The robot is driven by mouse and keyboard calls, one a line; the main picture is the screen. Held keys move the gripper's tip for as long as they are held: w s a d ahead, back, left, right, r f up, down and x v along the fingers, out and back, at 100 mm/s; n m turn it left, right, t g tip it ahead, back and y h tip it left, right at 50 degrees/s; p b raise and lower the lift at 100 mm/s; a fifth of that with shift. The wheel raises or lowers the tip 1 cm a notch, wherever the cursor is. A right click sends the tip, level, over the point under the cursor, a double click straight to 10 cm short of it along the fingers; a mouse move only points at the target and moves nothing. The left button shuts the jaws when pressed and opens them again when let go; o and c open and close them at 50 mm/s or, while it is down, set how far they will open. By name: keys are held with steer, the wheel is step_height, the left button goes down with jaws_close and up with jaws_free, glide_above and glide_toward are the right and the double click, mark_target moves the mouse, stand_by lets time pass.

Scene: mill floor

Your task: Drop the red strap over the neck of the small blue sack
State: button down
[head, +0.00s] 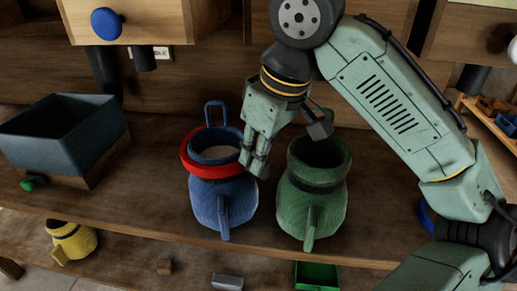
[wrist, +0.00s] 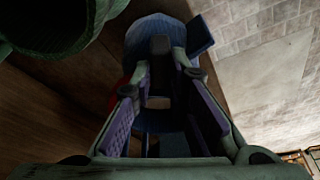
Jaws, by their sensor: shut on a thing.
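The blue sack (head: 222,206) stands upright on the wooden bench, with an open mouth and a blue loop at its back. The red strap (head: 190,163) is a ring that passes across the front and left of the sack's neck; its far side is hidden. My gripper (head: 254,165) points down at the right side of the neck and is shut on the strap's right side. In the wrist view the gripper (wrist: 160,110) fingers are in front of the blue sack (wrist: 150,30). A sliver of the red strap (wrist: 115,101) shows to their left.
A green sack (head: 312,200) stands close on the right of the blue one; my gripper is between their tops. A dark blue bin (head: 65,137) is at the left. A drawer with a blue knob (head: 107,24) overhangs the back. A yellow sack (head: 70,241) sits lower down.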

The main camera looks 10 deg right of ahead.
steer(key=shift+f+b, duration=0.95)
steer(key=shift+f, duration=0.8)
steer(key=c, duration=1.5)
jaws_free()
steer(key=v, duration=1.2)
